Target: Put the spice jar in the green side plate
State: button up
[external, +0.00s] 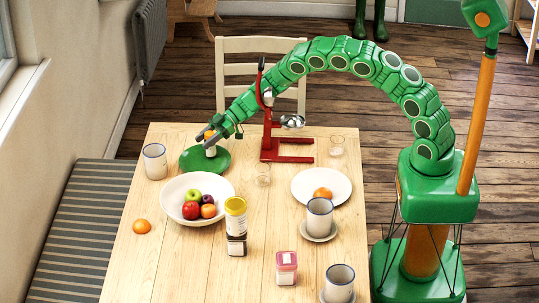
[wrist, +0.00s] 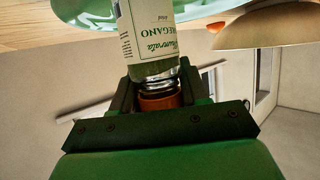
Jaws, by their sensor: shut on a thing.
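The spice jar (wrist: 150,40) has a white label reading "OREGANO" and an orange lid (wrist: 160,101). My gripper (wrist: 157,88) is shut on the jar at its lid end. In the external view, my gripper (external: 211,137) holds the jar (external: 210,150) upright over the green side plate (external: 190,162), at the far left of the table. The green plate also shows at the top of the wrist view (wrist: 75,10). The jar's base is cut off in the wrist view, so I cannot tell whether it touches the plate.
A white bowl of fruit (external: 168,205) stands just in front of the plate. A grey cup (external: 154,160) is to its left and a red stand (external: 268,145) to its right. An orange (external: 142,226), a yellow-topped container (external: 235,216) and a pink-lidded jar (external: 286,269) stand nearer the front.

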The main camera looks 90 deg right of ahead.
jog(key=shift+f, duration=0.1)
jog(key=o, duration=1.1)
jog(key=shift+o, duration=0.2)
jog(key=shift+s+d+r, duration=0.1)
jog(key=shift+r, duration=0.1)
jog(key=v, duration=1.1)
jog(key=shift+s+d+r, duration=0.2)
jog(key=shift+s, duration=0.1)
jog(key=shift+w, duration=0.1)
